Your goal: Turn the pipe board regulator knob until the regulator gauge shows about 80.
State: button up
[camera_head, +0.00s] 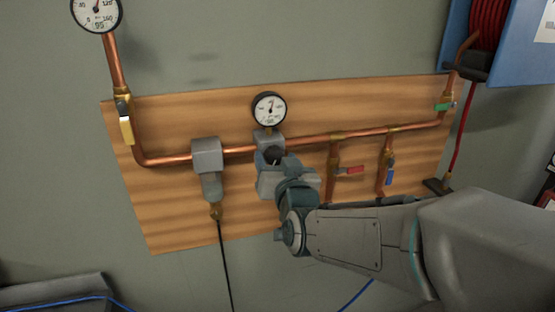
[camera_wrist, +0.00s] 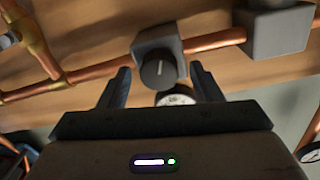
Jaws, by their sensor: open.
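The regulator is a grey block on the copper pipe of the wooden pipe board (camera_head: 170,190). Its round dark knob (camera_head: 273,154) shows just above my gripper in the head view. In the wrist view the knob (camera_wrist: 158,73) has a pale marker line and faces the camera. The regulator gauge (camera_head: 269,108) is a white dial above the block; its needle points roughly upward, and the number is too small to read. My gripper (camera_wrist: 160,80) is open, with one finger on each side below the knob. I see no contact with the knob.
A second gauge (camera_head: 96,12) is at upper left. A grey filter block (camera_head: 207,155) hangs left of the regulator. Valves with yellow (camera_head: 126,130), red (camera_head: 350,170), blue (camera_head: 390,177) and green (camera_head: 446,106) handles sit along the pipe. A blue panel with a red hose reel (camera_head: 488,25) is at upper right.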

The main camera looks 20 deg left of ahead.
jog(key=c, duration=1)
jog(key=shift+f+n+b, duration=0.1)
jog(key=shift+n+b, duration=0.2)
jog(key=shift+b, duration=0.2)
jog(key=n+b, duration=0.2)
jog(key=b, duration=0.1)
jog(key=shift+f+n, duration=0.15)
jog(key=shift+n, duration=0.15)
jog(key=n+b, duration=0.3)
jog(key=n, duration=0.1)
jog(key=shift+n+b, duration=0.8)
jog(key=shift+b, duration=0.05)
jog(key=shift+r, duration=0.2)
